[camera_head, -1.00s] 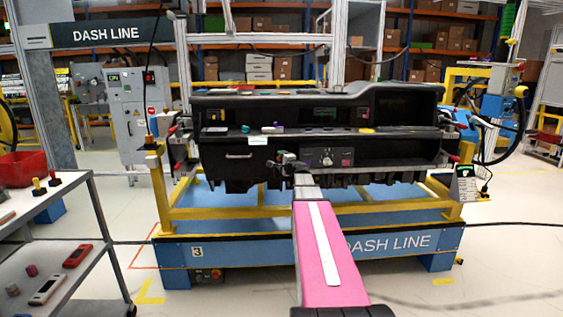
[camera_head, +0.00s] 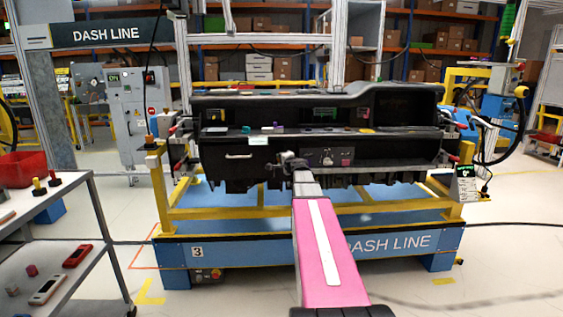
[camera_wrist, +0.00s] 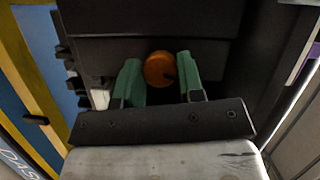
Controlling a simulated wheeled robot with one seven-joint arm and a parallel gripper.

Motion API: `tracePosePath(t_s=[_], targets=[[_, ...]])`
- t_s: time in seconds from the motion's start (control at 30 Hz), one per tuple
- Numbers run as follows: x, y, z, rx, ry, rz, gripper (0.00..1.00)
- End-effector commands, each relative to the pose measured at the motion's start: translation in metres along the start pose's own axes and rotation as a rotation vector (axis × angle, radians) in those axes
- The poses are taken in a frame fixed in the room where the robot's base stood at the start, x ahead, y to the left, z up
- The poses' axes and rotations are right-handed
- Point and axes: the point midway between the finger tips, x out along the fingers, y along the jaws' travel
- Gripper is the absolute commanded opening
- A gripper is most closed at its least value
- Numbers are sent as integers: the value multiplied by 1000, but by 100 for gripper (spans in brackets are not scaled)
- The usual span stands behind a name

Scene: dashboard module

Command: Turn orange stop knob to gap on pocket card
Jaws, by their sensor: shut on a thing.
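The orange stop knob (camera_wrist: 159,69) shows in the wrist view as a round orange disc on the dark dashboard face, with a small dark mark at its lower right edge. My gripper (camera_wrist: 160,76) has its two green fingers on either side of the knob, shut on it. In the head view my gripper (camera_head: 289,160) is at the dashboard front, and the orange knob cannot be made out there. A small pale card (camera_head: 258,141) sits on the dashboard ledge, up and left of my gripper. Its print is too small to read, and I cannot tell whether it is the pocket card.
The black dashboard module (camera_head: 225,170) rests on a yellow and blue stand (camera_head: 220,250). A pale handle (camera_head: 239,156) lies left of my gripper and a small control panel (camera_head: 335,157) to its right. A grey cart (camera_head: 100,235) stands at the left.

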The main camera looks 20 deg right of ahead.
Motion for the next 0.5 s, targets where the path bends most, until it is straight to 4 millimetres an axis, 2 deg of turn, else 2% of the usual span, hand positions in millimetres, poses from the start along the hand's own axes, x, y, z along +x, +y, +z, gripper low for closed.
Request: tracePosePath(t_s=[0.5], targets=[[0,-1,1,-378,11,156,12]])
